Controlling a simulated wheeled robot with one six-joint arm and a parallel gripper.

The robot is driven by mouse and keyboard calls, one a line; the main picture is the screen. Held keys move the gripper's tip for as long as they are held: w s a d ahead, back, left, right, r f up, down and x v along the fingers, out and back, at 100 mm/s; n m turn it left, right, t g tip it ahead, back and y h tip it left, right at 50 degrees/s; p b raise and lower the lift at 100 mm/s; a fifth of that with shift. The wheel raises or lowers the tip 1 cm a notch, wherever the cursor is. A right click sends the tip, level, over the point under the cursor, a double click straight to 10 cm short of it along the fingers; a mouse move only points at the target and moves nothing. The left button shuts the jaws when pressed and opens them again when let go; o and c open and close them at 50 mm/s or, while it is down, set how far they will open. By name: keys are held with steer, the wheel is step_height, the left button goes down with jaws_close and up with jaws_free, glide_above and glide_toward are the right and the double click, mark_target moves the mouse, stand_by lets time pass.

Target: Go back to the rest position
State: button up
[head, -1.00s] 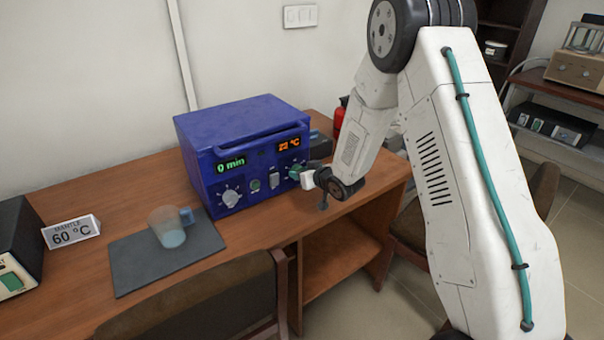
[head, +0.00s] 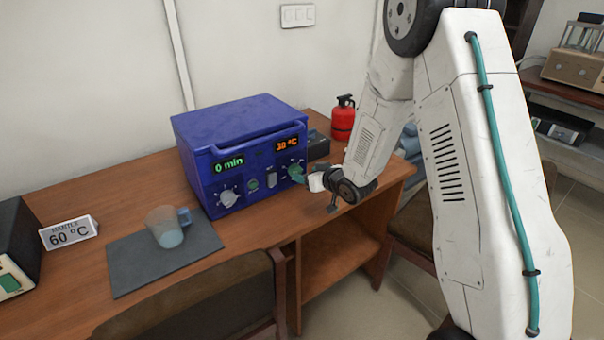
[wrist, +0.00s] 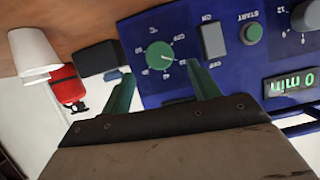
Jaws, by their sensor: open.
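My gripper (head: 304,177) is in front of the right side of the blue furnace (head: 200,165) in the head view. In the wrist view my gripper (wrist: 165,92) has its two green fingers apart, with nothing between them. The furnace's green temperature knob (wrist: 159,55) lies just beyond the fingertips, apart from them as far as I can see. The furnace displays read "0 min" (head: 229,163) and 30 °C (head: 289,145). A power switch (wrist: 212,39) and a start button (wrist: 251,33) are beside the knob.
A mug with pale blue contents (head: 168,228) stands on a dark mat (head: 135,274). A sign (head: 68,232) reads "MANTLE 60 °C". A red extinguisher (head: 342,120) is at the back right. A chair (head: 210,305) stands at the table's front edge.

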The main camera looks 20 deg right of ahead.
steer(key=v, duration=0.2)
steer(key=shift+s+d+r, duration=0.1)
steer(key=shift+s+r, duration=0.05)
steer(key=shift+s, duration=0.2)
